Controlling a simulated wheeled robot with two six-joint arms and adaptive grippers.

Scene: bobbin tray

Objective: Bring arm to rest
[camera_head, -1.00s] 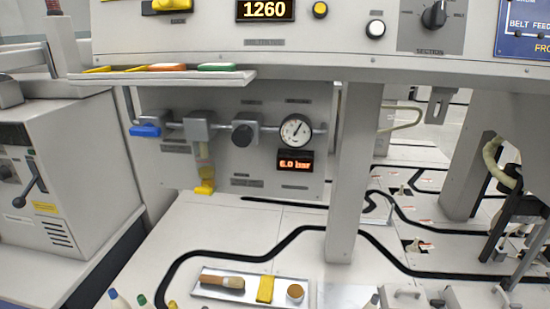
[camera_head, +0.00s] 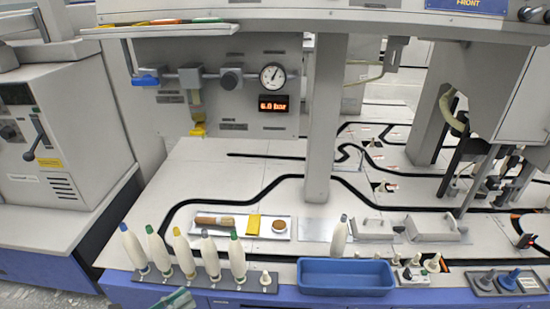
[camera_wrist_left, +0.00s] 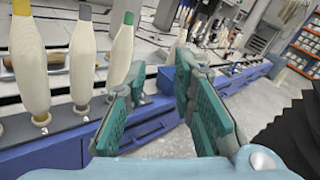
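My left gripper (camera_head: 178,301) shows at the bottom edge of the head view, in front of the bobbin rack. In the left wrist view its two teal fingers (camera_wrist_left: 160,105) are spread apart with nothing between them, so it is open and empty. Several white bobbins with coloured tips, such as the one with the green tip (camera_head: 236,258), stand upright on the dark rack (camera_head: 205,283). In the left wrist view, bobbins (camera_wrist_left: 83,60) stand left of the fingers, apart from them. My right gripper is not in view.
The blue tray (camera_head: 346,277) lies empty at the table's front edge. A single bobbin (camera_head: 339,236) stands behind it. A shallow tray (camera_head: 268,235) holds a brush (camera_head: 214,220), a yellow block (camera_head: 253,224) and a round tin (camera_head: 279,226). A grey post (camera_head: 322,130) rises mid-table.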

